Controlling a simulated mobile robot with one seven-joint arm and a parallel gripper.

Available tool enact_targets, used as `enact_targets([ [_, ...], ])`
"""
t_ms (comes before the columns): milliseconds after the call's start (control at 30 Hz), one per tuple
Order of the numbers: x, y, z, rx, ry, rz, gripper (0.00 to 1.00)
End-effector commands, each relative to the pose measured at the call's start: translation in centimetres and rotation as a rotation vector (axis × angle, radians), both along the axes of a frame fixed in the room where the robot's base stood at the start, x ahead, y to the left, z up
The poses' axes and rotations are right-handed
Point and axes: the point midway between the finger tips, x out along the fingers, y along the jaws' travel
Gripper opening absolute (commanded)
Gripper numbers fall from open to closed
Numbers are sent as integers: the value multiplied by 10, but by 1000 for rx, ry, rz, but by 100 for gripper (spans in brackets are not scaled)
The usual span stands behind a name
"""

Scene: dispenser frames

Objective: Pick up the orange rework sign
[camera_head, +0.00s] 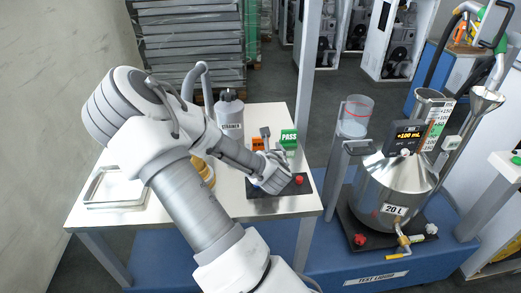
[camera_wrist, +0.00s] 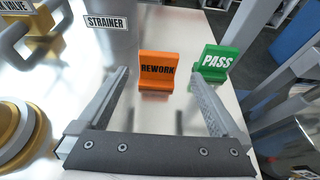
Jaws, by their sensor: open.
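The orange rework sign (camera_wrist: 158,70) stands upright on the table and faces the wrist camera, with REWORK in black letters. In the wrist view it lies ahead of my gripper (camera_wrist: 163,85), between the lines of the two fingers. My gripper is open and empty. In the head view a small part of the orange sign (camera_head: 257,143) shows beside my gripper (camera_head: 280,172), which is over the right part of the table. The green PASS sign (camera_wrist: 215,62) stands just right of the orange one; it also shows in the head view (camera_head: 289,137).
A STRAINER bottle (camera_head: 229,115) stands behind my wrist. A metal tray (camera_head: 116,206) lies on the table's left. Brass parts (camera_wrist: 14,130) are left of my gripper. A post (camera_head: 305,85) rises at the table's right edge, with the 20 L steel vessel (camera_head: 385,190) beyond.

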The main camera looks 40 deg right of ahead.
Motion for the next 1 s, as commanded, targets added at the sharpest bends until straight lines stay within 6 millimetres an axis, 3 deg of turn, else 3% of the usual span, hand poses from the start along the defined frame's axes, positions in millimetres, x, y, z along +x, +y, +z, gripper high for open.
enact_targets([
  [167, 8, -5, -5, 1, 1, 0, 100],
  [500, 43, -23, -23, 1, 0, 0, 100],
  [833, 47, -26, -24, 1, 0, 0, 100],
  [1000, 47, -26, -24, 1, 0, 0, 69],
])
